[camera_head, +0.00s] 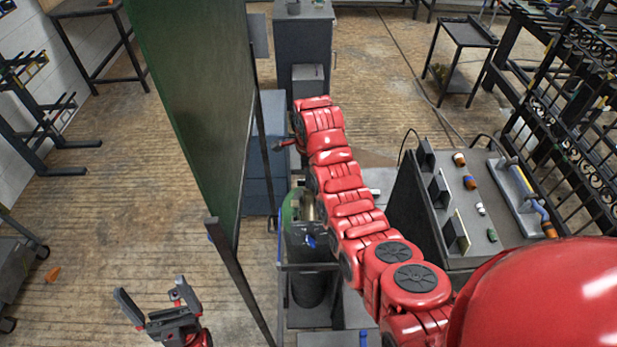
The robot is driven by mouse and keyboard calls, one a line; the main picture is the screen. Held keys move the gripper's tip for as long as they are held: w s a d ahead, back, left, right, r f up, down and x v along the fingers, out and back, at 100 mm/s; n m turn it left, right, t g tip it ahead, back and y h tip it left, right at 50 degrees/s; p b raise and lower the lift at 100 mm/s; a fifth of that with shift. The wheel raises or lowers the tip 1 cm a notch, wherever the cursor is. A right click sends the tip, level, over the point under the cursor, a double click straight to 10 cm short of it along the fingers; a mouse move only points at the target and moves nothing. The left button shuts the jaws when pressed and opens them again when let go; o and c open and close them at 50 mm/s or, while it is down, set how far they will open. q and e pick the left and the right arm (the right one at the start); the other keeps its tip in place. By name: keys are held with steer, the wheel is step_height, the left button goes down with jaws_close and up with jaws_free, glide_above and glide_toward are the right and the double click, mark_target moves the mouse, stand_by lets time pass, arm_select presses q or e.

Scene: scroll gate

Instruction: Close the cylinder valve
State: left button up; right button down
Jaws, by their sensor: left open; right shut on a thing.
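A gas cylinder (305,240), green at the top and dark lower down, stands upright near the middle of the head view. Brass-coloured fittings (308,208) show at its top, partly covered by my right arm. I cannot make out the valve's handle or how far it is turned. My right arm reaches from the lower right past the cylinder's right side. Its gripper does not show clearly and seems hidden behind the arm. My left gripper (150,308) is open and empty at the lower left, well apart from the cylinder.
A tall green panel (190,90) on a dark frame stands just left of the cylinder. Grey cabinets (303,50) are behind. The wooden floor (110,210) at the left is mostly clear.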

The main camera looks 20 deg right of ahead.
steer(key=c, duration=0.8)
jaws_free()
steer(key=shift+c, duration=0.2)
steer(key=shift+r, duration=0.1)
steer(key=shift+r+p, duration=0.4)
steer(key=shift+r, duration=0.45)
step_height(320, 180, up, 16)
steer(key=b, duration=0.2)
steer(key=shift+f, duration=0.25)
